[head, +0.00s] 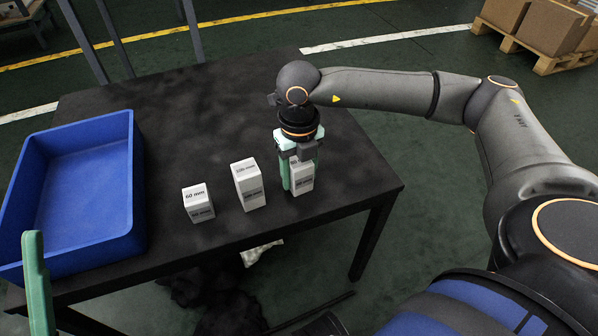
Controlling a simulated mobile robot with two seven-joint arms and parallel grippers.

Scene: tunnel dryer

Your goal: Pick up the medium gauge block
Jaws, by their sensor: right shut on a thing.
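The medium gauge block (302,181) is a white block with a partly hidden label, at the right end of a row of three on the dark table (330,195). My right gripper (301,172) comes down from above and is shut on it, with green fingers at its sides. The block is upright and seems to stand on the table. A shorter block marked 60 mm (198,205) and a taller block (249,186) stand upright to its left. Only one green finger of my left gripper (36,280) shows at the lower left, so its opening is hidden.
An empty blue bin (134,190) stands at the table's left end. The table behind the blocks is clear. The table's front edge is close to the blocks. Boxes on a pallet (545,60) stand far off at the upper right.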

